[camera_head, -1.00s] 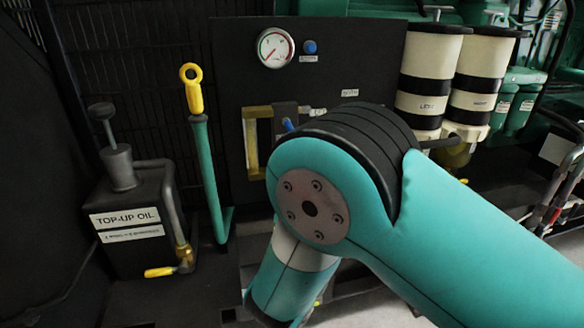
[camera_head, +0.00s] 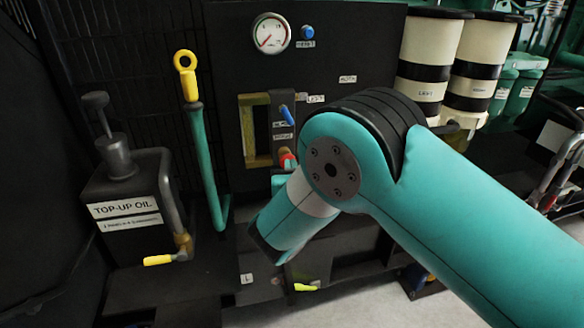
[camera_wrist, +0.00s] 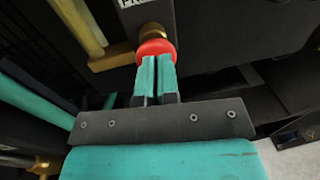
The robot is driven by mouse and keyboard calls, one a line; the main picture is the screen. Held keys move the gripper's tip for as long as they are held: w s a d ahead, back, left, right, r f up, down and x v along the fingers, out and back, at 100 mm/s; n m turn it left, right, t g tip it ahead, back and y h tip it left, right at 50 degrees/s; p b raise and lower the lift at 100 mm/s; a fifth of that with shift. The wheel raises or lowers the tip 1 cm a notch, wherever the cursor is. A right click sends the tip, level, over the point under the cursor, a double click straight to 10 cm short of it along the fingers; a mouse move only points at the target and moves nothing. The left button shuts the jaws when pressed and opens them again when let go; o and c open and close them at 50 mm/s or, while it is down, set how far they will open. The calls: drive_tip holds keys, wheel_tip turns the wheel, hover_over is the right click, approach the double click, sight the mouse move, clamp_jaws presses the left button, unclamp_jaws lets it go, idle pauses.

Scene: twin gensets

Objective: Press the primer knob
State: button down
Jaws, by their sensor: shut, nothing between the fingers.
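A red knob (camera_head: 287,160) sits low on a dark upright block at the middle of the panel, under a small blue lever; I take it to be the primer knob. In the wrist view the red knob (camera_wrist: 155,48) has a brass collar behind it. My gripper (camera_wrist: 156,62) is shut and empty, with its teal fingertips right at the front of the knob and overlapping its lower edge. I cannot tell whether they touch it. In the head view my arm hides most of the gripper.
The blue lever (camera_head: 287,112) stands just above the knob, beside a brass-framed window (camera_head: 250,135). A gauge (camera_head: 271,33) and blue button (camera_head: 308,32) are higher up. A green lever with yellow handle (camera_head: 187,75) and the top-up oil can (camera_head: 123,200) stand left.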

drive_tip(key=shift+w+a+r, duration=0.2)
drive_tip(key=shift+w+a, duration=0.35)
drive_tip(key=shift+a, duration=0.15)
drive_tip(key=shift+s, duration=0.1)
drive_tip(key=s+d+b, duration=0.2)
drive_tip(key=s+b, duration=0.4)
drive_tip(key=s, duration=0.7)
drive_tip(key=shift+s+d, duration=0.3)
drive_tip(key=shift+d, duration=0.05)
